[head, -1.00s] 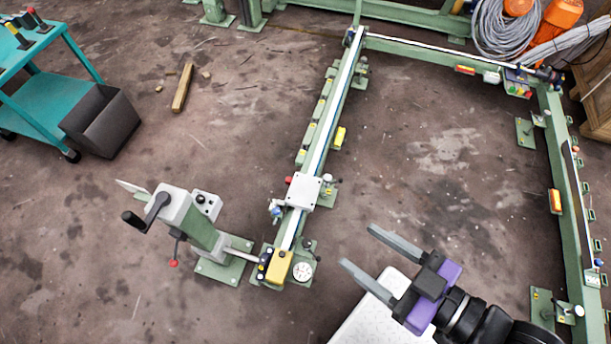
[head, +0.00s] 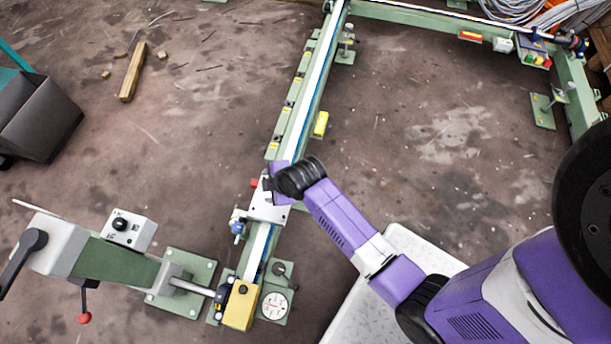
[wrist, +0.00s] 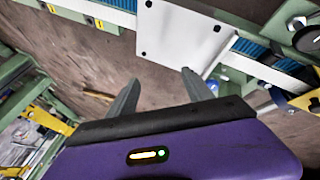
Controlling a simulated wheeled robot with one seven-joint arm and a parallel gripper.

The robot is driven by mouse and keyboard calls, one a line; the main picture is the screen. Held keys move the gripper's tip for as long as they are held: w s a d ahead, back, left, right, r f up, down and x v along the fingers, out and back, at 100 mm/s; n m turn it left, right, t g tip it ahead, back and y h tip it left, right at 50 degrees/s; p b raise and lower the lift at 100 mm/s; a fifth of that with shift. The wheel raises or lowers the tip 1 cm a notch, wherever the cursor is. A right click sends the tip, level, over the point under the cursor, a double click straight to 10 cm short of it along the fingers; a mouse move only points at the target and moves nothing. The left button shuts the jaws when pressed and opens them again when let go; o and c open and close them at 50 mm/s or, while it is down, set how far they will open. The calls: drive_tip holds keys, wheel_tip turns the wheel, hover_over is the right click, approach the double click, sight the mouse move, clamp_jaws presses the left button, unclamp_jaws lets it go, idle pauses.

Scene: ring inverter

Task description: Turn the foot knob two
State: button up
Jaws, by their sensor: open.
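Several green feet with small knobs stand along the frame; I cannot tell which is number two. In the head view one foot knob (head: 279,268) is dark and sits beside the dial gauge at the near end of the rail. Another foot knob (head: 349,28) stands right of the rail's far part, and a third (head: 570,86) is at the right. The wrist view shows a round black knob (wrist: 307,39) at the right edge. My gripper (wrist: 160,88) is open and empty, its fingers pointing toward the white carriage plate (wrist: 185,32). In the head view my wrist hides the fingers.
The green rail (head: 315,85) runs through the middle, carrying the white plate (head: 268,208). A crank stand (head: 115,255) is at lower left, with a yellow block (head: 241,305) at the rail's end. A dark bin (head: 38,118) is at left. Floor between is mostly clear.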

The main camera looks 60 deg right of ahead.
drive_tip(key=w+d+f+n+g+b, duration=0.3)
drive_tip(key=d+f+b, duration=0.25)
drive_tip(key=d, duration=0.65)
drive_tip(key=s+d+n+g, duration=0.1)
drive_tip(key=s+d+f+n+g, duration=0.1)
drive_tip(key=s, duration=0.1)
drive_tip(key=s+d+f+n+g, duration=0.1)
drive_tip(key=s, duration=0.1)
drive_tip(key=shift+s+f+n+b, duration=0.1)
drive_tip(key=shift+f+n+b, duration=0.1)
drive_tip(key=shift+n+b, duration=0.2)
drive_tip(key=shift+s+f, duration=0.15)
drive_tip(key=shift+f, duration=0.15)
wheel_tip(320, 180, down, 7)
drive_tip(key=b, duration=0.4)
drive_tip(key=shift+a, duration=0.1)
clamp_jaws()
